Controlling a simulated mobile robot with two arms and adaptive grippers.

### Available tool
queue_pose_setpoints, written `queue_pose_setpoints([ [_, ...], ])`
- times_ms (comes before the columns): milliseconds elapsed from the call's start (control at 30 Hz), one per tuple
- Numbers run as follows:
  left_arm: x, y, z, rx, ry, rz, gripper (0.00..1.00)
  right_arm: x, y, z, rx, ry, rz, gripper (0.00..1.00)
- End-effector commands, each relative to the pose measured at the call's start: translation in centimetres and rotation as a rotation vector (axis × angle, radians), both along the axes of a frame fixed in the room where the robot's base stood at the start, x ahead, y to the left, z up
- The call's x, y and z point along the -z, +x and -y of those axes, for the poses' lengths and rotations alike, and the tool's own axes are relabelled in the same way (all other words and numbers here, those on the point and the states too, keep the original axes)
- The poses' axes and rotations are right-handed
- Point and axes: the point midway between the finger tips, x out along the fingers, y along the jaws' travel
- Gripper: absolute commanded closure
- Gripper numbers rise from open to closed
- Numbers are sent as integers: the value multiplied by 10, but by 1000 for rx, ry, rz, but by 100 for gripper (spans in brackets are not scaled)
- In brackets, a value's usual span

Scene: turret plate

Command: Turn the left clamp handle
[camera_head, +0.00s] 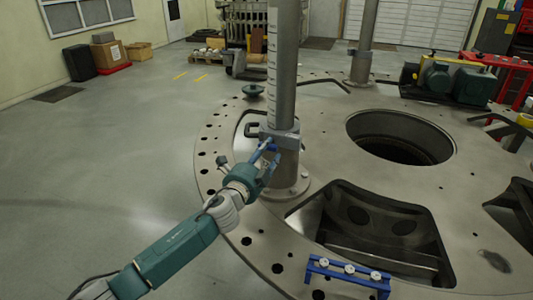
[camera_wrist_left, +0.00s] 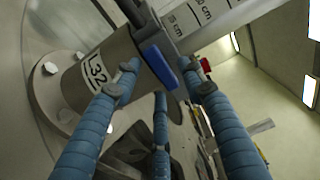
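The clamp (camera_head: 279,137) is a grey collar around the upright metal column (camera_head: 282,60). Its blue handle (camera_wrist_left: 160,66) shows large in the left wrist view, near a column base labelled "L32". In the head view the handle is small and partly hidden by my fingers. My left gripper (camera_head: 268,157) is at the front of the clamp. In the left wrist view its blue fingers (camera_wrist_left: 158,78) are spread apart, with the handle between and just beyond the tips. I cannot tell whether any finger touches it. My right gripper is not in view.
The column stands on a large round plate (camera_head: 235,225) with a round opening (camera_head: 400,137) and deep cut-outs. A blue bracket (camera_head: 348,275) sits at the front. A second column (camera_head: 363,45) stands farther back. Open floor (camera_head: 100,150) lies to the left.

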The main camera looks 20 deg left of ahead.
Motion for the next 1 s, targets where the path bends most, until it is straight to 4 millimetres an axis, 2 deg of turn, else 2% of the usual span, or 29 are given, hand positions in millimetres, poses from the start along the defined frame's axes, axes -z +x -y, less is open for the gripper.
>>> queue_pose_setpoints([
  [233,-1,0,-1,-1,-2,1,58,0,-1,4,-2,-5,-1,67],
  [367,0,-8,-2,-1,-2,0,58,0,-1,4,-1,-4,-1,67],
  [467,1,-21,-3,-1,-1,-1,58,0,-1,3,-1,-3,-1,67],
  [800,1,-91,-9,1,-1,-2,58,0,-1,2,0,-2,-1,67],
  [1000,1,-114,-12,0,-1,-1,58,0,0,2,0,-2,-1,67],
])
